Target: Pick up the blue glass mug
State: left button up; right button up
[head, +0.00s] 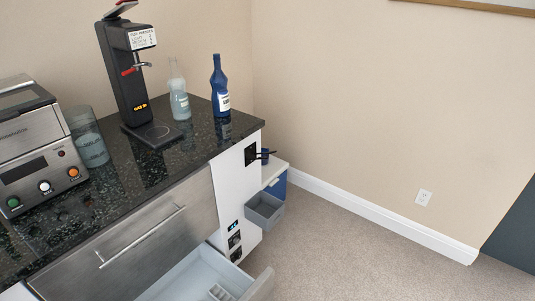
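A translucent blue-grey glass vessel (88,138) stands upright on the dark speckled counter (160,168), just right of the steel oven. It is the closest match to a blue glass mug, but I cannot make out a handle. A small dark blue object (265,156) sits past the counter's right end, above a white ledge; it is too small to identify. Neither of my grippers shows in the head view.
A black drink machine (124,75), a clear bottle (179,92) and a blue bottle (219,86) stand farther back on the counter. The steel oven (32,150) is at left. A drawer (262,283) below is open. Carpet (350,255) at right is clear.

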aim_at(263, 162)
jog(key=i+l, duration=1.6)
jog(key=i+j+u, duration=0.05)
jog(key=i, duration=0.1)
